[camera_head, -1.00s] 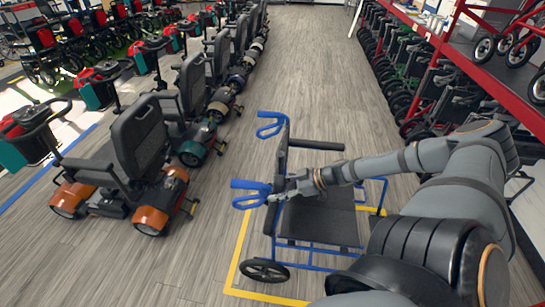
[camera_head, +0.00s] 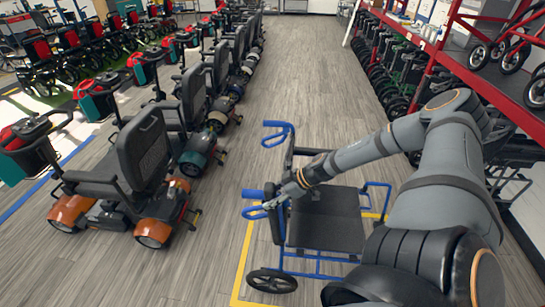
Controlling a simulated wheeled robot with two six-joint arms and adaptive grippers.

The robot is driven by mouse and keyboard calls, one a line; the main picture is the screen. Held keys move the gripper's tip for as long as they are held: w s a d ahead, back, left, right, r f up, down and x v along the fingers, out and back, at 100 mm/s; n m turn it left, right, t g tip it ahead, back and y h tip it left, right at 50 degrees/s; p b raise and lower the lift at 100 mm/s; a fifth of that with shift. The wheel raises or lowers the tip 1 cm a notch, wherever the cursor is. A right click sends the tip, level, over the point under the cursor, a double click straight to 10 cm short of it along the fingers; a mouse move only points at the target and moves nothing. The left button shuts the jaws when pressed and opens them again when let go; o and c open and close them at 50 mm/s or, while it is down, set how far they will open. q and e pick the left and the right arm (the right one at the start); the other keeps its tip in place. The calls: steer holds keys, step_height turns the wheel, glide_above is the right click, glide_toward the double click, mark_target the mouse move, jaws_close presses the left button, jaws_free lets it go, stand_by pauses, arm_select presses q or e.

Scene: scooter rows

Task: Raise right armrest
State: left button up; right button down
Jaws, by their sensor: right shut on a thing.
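A wheelchair with a blue frame and black seat (camera_head: 326,232) stands in front of me, with its back to the left. Its near, right armrest is mostly hidden by my right gripper (camera_head: 272,202) and forearm, so I cannot tell its exact angle. My right gripper is shut on it beside the backrest, close to the near blue push handle (camera_head: 254,212). The far armrest (camera_head: 310,151) is lowered and points right over the seat. My left gripper is not in view.
Yellow floor tape (camera_head: 242,262) borders the wheelchair. A row of scooters (camera_head: 143,160) stands at the left. A red rack (camera_head: 470,75) with folded wheelchairs below is at the right. The grey aisle (camera_head: 305,75) beyond is clear.

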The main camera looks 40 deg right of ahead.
steer(key=shift+w, duration=0.1)
stand_by(0.3)
steer(key=c, duration=1)
jaws_free()
steer(key=o, duration=0.3)
